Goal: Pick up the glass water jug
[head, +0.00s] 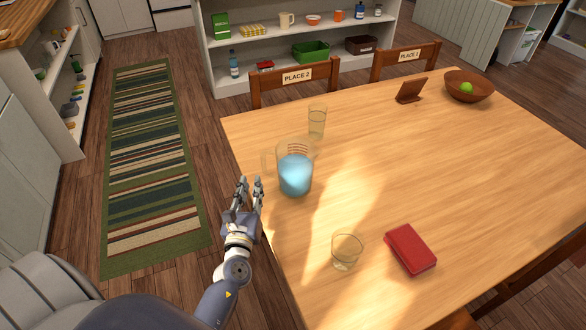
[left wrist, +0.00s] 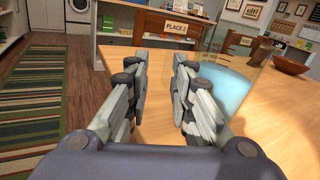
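The glass water jug (head: 294,174) stands upright on the wooden table near its left edge. It is clear with blue water in it, and its handle is on its left side. My left gripper (head: 249,182) is at the table's left edge, below and left of the jug, apart from it in the picture. Its fingers are parted with nothing between them. In the left wrist view the fingers (left wrist: 158,78) are open, and the jug's blue water (left wrist: 228,88) shows to their right, partly hidden by the right finger. My right gripper is not in view.
A tall glass (head: 317,122) stands just behind the jug. A short glass (head: 345,252) and a red book-like object (head: 411,249) are nearer me on the table (head: 400,170). A bowl (head: 469,87) and small brown stand (head: 411,91) are at the back. Chairs line the far edge.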

